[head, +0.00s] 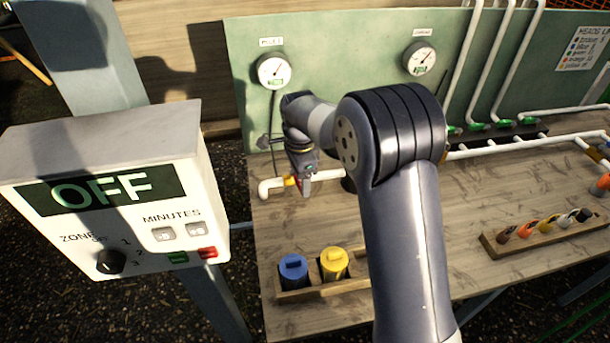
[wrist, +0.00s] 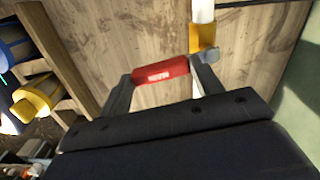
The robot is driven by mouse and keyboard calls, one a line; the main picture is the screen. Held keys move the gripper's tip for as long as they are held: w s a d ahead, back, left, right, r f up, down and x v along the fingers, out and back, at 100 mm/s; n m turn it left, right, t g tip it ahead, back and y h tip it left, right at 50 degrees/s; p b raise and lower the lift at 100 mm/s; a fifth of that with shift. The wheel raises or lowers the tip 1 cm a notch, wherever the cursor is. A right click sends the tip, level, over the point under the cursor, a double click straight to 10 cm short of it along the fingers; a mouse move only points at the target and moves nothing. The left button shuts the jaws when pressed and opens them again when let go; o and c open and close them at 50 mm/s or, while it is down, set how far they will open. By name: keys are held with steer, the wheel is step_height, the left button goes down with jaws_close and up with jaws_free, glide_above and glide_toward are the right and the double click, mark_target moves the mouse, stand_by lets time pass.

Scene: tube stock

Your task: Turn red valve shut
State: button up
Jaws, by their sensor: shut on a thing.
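The red valve handle (wrist: 161,72) shows in the wrist view, lying between my two fingers. A brass valve body (wrist: 206,40) on a white pipe (wrist: 203,10) sits at its right end. My gripper (wrist: 160,80) is shut on the red handle. In the head view my gripper (head: 302,190) is at the left end of the white pipe (head: 325,175), beside the brass fitting (head: 291,181). Only a small part of the red handle (head: 304,184) shows there. My arm hides the bench to the right of it.
A wooden rack (head: 320,291) with a blue cap (head: 293,269) and a yellow cap (head: 334,263) stands at the bench front. A grey control box (head: 100,130) reading OFF is at left. Two gauges (head: 274,70) (head: 419,59) hang on the green panel (head: 340,50). Another rack (head: 545,232) is right.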

steer(key=shift+s+a+m, duration=0.15)
steer(key=shift+a+m, duration=0.3)
steer(key=shift+m, duration=0.35)
steer(key=o, duration=1.1)
steer(key=shift+r, duration=0.1)
step_height(320, 180, up, 11)
steer(key=b, duration=0.1)
steer(key=shift+f, duration=0.3)
step_height(320, 180, down, 11)
steer(key=shift+r+p, duration=0.2)
steer(key=shift+p, duration=0.3)
steer(key=shift+r, duration=0.1)
